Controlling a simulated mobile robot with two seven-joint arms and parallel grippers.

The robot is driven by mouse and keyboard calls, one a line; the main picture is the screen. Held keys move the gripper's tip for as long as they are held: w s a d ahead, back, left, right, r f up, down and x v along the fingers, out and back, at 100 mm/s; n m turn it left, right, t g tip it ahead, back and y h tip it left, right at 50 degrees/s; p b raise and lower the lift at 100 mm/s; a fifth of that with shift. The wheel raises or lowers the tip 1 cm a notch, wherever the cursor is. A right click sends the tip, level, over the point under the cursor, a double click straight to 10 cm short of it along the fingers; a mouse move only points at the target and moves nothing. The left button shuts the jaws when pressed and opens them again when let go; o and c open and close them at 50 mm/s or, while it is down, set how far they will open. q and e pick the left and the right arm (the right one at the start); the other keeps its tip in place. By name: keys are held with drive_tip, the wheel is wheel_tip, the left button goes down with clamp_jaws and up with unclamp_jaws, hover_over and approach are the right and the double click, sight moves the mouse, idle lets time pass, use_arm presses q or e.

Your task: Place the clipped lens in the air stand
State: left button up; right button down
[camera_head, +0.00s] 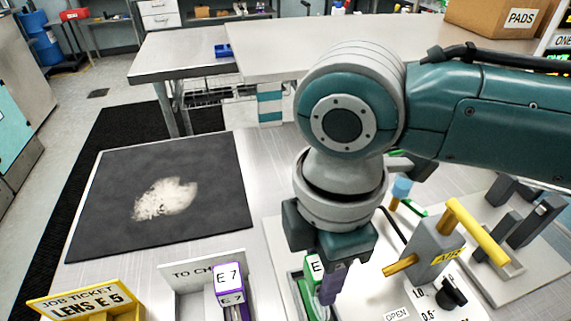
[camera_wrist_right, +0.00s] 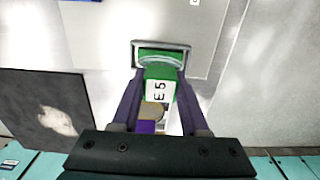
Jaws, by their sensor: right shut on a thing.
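My right gripper (camera_head: 331,283) is shut on a green clip labelled E 5 (camera_wrist_right: 160,90), seen between the two fingers in the right wrist view. In the head view the green clip (camera_head: 309,289) is partly hidden by the gripper. The clip's far end is close to a grey-framed green slot (camera_wrist_right: 161,55); I cannot tell whether it is inside. The grey block marked AIR (camera_head: 438,248), with a yellow handle, stands on a white panel to the right of the gripper. My left gripper is not in view.
A yellow job ticket (camera_head: 87,304) reads LENS E 5. A TO CHECK holder (camera_head: 187,272) holds a purple clip labelled E 7 (camera_head: 229,285). A dark mat (camera_head: 110,190) with a pale patch lies at the left. Dark upright posts (camera_head: 535,222) stand at the right.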

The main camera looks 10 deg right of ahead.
drive_tip(key=shift+c, duration=2.1)
unclamp_jaws()
drive_tip(key=shift+f, duration=0.1)
wheel_tip(320, 180, up, 12)
drive_tip(key=p, duration=0.1)
drive_tip(key=s+a+f+m+t+y, duration=0.2)
drive_tip(key=s+a+f+m+y, duration=0.25)
drive_tip(key=m, duration=0.25)
drive_tip(key=s+d+f+m+h, duration=0.1)
drive_tip(key=s+d+m+h, duration=0.1)
drive_tip(key=s+d+m, duration=0.2)
drive_tip(key=s+d+f+m+t+h, duration=0.1)
drive_tip(key=s+d+m+h, duration=0.1)
drive_tip(key=d+m, duration=0.3)
drive_tip(key=s+d, duration=0.1)
drive_tip(key=d, duration=0.3)
drive_tip(key=shift+s+d+t, duration=0.3)
drive_tip(key=shift+s+d, duration=0.05)
drive_tip(key=shift+d, duration=0.05)
